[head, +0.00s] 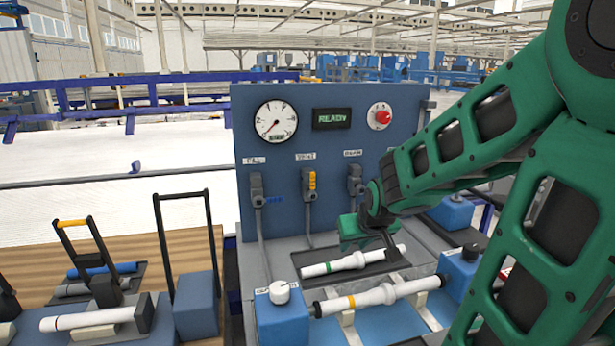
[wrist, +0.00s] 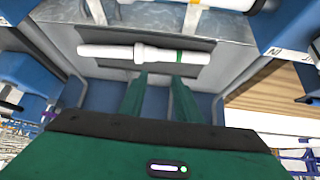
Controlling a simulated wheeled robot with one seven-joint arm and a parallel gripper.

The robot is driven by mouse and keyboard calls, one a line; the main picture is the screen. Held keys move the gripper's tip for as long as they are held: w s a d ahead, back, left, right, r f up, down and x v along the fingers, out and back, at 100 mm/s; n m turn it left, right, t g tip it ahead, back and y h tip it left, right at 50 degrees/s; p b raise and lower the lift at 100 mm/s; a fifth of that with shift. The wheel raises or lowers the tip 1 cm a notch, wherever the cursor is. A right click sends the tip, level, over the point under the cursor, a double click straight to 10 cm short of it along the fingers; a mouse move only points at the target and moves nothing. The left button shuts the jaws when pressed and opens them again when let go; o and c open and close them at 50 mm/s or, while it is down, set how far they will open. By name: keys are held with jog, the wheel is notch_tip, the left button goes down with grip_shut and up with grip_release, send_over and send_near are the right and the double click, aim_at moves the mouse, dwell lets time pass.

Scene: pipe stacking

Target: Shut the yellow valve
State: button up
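The yellow valve (head: 311,183) is on the upright blue panel, second from the left, on a dark grey body above a grey pipe. Its yellow handle stands upright, in line with the pipe. My gripper (head: 357,230) is in front of the panel, below and to the right of the yellow valve, apart from it. In the wrist view its two green fingers (wrist: 160,85) are spread with nothing between them. The fingertips show near a white pipe with a green band (wrist: 145,54). The yellow valve does not show in the wrist view.
A blue-handled valve (head: 257,190) is left of the yellow one, and a grey valve (head: 355,179) right of it. A gauge (head: 276,120), a READY display (head: 331,118) and a red button (head: 383,117) sit above. A yellow-banded pipe (head: 376,297) lies in front.

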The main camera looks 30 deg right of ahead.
jog(key=w+r+n+t, duration=0.1)
jog(key=w+r+t, duration=0.25)
jog(key=w, duration=0.75)
jog(key=t+h, duration=0.2)
jog(key=t, duration=0.4)
send_near(312, 179)
jog(key=w+d+f, duration=0.1)
jog(key=w+f, duration=0.1)
jog(key=w, duration=0.1)
jog(key=shift+w+d+r+t, duration=0.15)
jog(key=shift+w+r+t, duration=0.3)
jog(key=shift+r+t, duration=0.15)
jog(key=x, duration=1)
jog(key=shift+w+d, duration=0.2)
grip_shut()
